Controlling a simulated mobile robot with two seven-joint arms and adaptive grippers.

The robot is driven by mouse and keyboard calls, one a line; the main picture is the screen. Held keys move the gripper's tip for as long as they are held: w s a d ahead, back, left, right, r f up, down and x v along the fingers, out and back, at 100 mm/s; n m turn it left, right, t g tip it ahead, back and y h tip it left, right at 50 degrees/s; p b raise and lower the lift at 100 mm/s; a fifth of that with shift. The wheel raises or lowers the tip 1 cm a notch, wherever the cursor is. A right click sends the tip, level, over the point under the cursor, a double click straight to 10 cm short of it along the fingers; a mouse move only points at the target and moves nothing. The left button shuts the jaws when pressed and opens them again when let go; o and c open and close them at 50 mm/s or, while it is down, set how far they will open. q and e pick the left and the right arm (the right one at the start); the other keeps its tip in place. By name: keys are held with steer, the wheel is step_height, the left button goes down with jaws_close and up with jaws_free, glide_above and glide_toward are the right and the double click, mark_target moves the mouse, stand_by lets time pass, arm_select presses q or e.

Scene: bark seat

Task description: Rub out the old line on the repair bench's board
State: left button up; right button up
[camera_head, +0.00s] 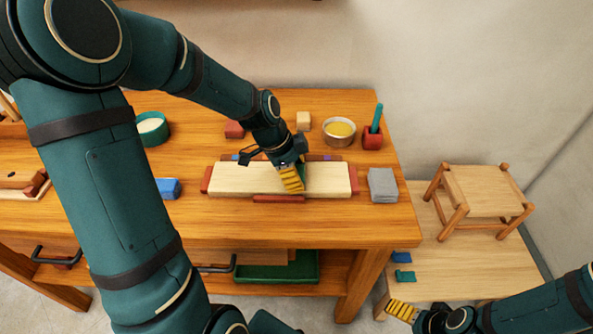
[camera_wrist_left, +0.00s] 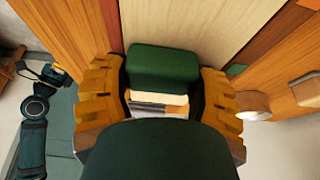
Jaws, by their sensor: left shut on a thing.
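The pale board (camera_head: 240,180) lies on the wooden repair bench (camera_head: 330,225), with red pieces at its ends and front edge. My left gripper (camera_head: 291,180) is over the board's right half, fingers pointing down. It is shut on a green block (camera_head: 304,173); the block also shows between the yellow fingers in the left wrist view (camera_wrist_left: 163,68), close over the pale board (camera_wrist_left: 185,25). I cannot tell if the block touches the board. No line shows on the visible board; the part under the gripper is hidden. My right gripper (camera_head: 402,310) is at the lower right, off the bench.
A grey block (camera_head: 382,185) lies right of the board, a blue block (camera_head: 168,188) left. A small stool (camera_head: 482,190) stands right of the bench.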

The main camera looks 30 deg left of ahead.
arm_select(q)
steer(key=shift+r+p, duration=1.95)
steer(key=shift+r, duration=1.05)
arm_select(e)
step_height(320, 180, up, 4)
steer(key=shift+f, duration=0.1)
arm_select(q)
steer(key=shift+f, duration=0.1)
steer(key=shift+f+b, duration=2)
steer(key=shift+f, duration=0.25)
arm_select(e)
steer(key=f, duration=0.4)
steer(key=shift+w, duration=0.4)
arm_select(q)
steer(key=shift+f, duration=0.65)
